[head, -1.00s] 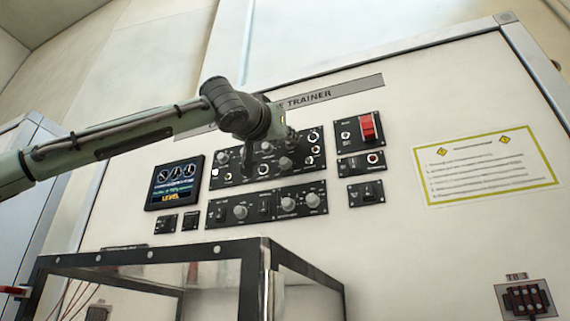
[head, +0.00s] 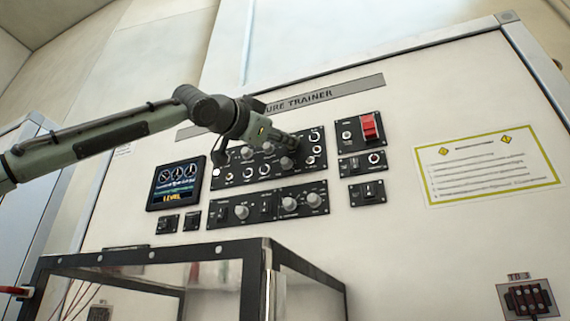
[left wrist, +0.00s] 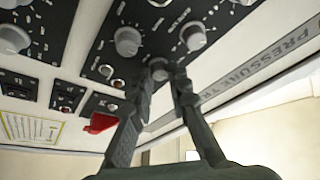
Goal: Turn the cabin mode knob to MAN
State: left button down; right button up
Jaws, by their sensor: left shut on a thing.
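The upper black control panel (head: 228,171) on the trainer's white face carries several grey knobs and small switches. My left gripper (head: 296,144) reaches over the panel's upper right part. In the left wrist view the left gripper's fingertips (left wrist: 160,74) stand on either side of a small grey knob (left wrist: 158,69), and the gripper is shut on it. In the head view the gripper hides this knob. The labels are too small to read, so I cannot tell the knob's name or setting. My right gripper is not in view.
Other knobs sit close by, one below the gripper (head: 287,163). A lower knob panel (head: 268,206), a display (head: 176,184) and a red switch guard (head: 369,127) are around it. A black-framed case (head: 200,255) stands in front, below the panels.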

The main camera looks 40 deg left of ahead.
pick_arm(q)
jog(key=m+g, duration=0.1)
jog(key=m, duration=0.3)
jog(key=m+g+h, duration=0.1)
jog(key=m+g, duration=0.1)
jog(key=m, duration=0.3)
jog(key=r+m+g+h, duration=0.1)
jog(key=m, duration=0.4)
jog(key=shift+a+g, duration=0.15)
jog(key=shift+g, duration=0.15)
jog(key=shift+m, duration=0.3)
jog(key=c, duration=1.4)
grip_release()
jog(key=shift+c, duration=0.2)
jog(key=shift+s, duration=0.15)
jog(key=s+a, duration=0.1)
jog(key=s, duration=1)
jog(key=shift+s+a+r, duration=0.35)
jog(key=shift+a+r, duration=0.05)
